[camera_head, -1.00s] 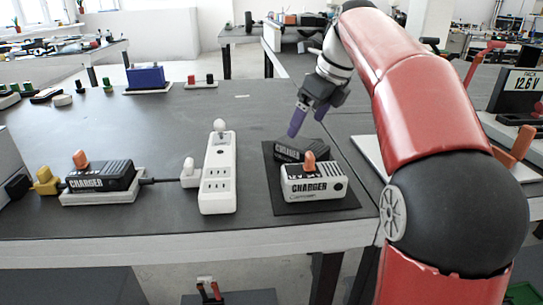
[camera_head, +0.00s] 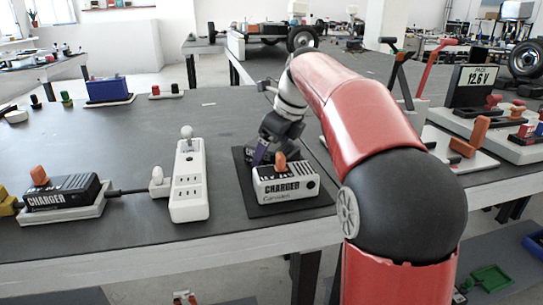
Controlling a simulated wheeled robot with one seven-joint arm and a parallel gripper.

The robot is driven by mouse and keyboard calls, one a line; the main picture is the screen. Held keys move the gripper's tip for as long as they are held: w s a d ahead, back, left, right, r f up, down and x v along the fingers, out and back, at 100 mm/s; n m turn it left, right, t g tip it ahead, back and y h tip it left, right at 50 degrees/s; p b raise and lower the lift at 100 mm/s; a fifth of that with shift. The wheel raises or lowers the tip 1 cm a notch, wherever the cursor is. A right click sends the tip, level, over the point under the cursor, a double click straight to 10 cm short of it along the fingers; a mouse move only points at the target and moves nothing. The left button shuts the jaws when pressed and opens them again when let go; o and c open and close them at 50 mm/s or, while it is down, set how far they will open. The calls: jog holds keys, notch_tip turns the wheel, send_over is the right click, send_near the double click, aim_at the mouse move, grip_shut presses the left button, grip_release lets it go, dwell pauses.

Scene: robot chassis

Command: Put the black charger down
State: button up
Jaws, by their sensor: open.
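A white charger (camera_head: 285,183) with an orange knob stands on a black mat (camera_head: 241,193) at the table's front edge. In the head view now, the black charger behind it is almost fully hidden by the white charger and my gripper. My gripper (camera_head: 263,154), with purple fingers, is low over the back of the mat, just behind the white charger. It is open; whether its fingers touch the black charger cannot be told. Another black charger (camera_head: 62,193) with an orange knob sits in a white tray (camera_head: 88,211) at the left.
A white power strip (camera_head: 189,190) stands left of the mat, with a plug and cable running to the left charger. A blue box (camera_head: 108,90) lies farther back. A battery pack display (camera_head: 475,82) and white trays stand at the right. The table middle behind the strip is clear.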

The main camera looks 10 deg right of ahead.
jog(key=shift+f, duration=0.2)
dwell(0.6)
jog(key=shift+c, duration=0.5)
jog(key=c, duration=1.2)
jog(key=shift+c, duration=0.9)
jog(key=shift+r, duration=0.15)
